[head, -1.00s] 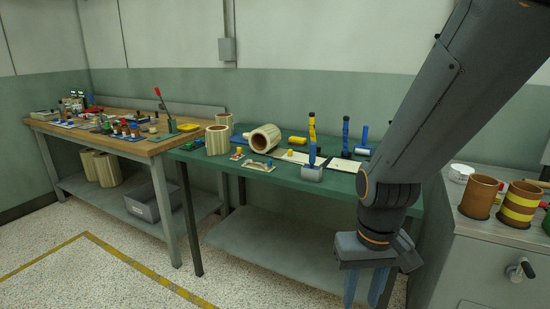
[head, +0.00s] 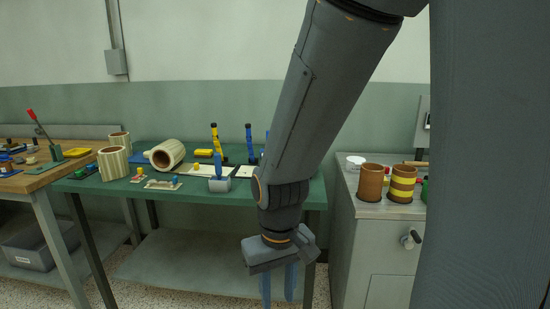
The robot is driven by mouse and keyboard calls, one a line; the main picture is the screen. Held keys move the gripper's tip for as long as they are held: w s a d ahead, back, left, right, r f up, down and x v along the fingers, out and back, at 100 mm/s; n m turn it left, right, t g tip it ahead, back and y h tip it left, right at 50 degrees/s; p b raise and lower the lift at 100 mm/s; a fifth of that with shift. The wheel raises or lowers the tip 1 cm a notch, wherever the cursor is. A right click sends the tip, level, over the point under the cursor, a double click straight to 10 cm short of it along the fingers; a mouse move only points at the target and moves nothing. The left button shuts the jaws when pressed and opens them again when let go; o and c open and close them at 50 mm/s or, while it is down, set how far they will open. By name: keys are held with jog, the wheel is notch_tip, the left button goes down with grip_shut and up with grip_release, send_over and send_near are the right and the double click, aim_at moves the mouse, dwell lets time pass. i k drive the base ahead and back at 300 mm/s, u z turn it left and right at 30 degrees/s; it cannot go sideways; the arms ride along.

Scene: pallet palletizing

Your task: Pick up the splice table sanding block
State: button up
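A green-topped table (head: 105,192) stands ahead with tools on it. I cannot tell for sure which piece is the sanding block. One candidate is a small yellow block (head: 204,152) at the back of the top; another is a grey block with a blue upright handle (head: 219,184) near the front edge. My gripper (head: 278,286) hangs down in front of the table, below the level of its top and right of both pieces. Its two blue fingers are apart with nothing seen between them. My arm hides the right part of the table top.
A wooden bench (head: 30,182) is at left. A grey cabinet (head: 345,235) with brown cylinders (head: 370,182) is at right.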

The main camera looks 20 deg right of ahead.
aim_at(198, 154)
jog(key=u, duration=0.65)
jog(key=i, duration=1.1)
jog(key=z, duration=0.15)
